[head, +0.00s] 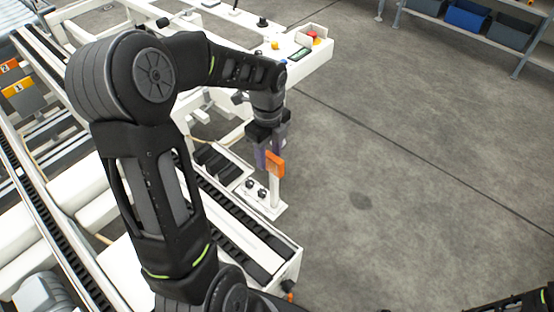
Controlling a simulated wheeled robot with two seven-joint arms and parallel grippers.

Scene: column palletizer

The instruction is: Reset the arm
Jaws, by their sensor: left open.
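My left arm reaches across the picture from the bottom. My left gripper (266,158) points down and is open, over the corner of the white machine. An orange piece (275,165) on top of a short white upright post (274,192) is right at its fingertips. I cannot tell whether the fingers touch it or only stand beside it. The post rises from a small white plate with dark knobs (256,189). Only a dark part of my right arm shows in the bottom right corner. Its gripper is out of the picture.
A white control panel (304,48) with a red button stands at the machine's far end. A dark conveyor track (238,225) runs beside the post. Shelves with bins (467,16) stand far right. The grey floor (420,150) is clear.

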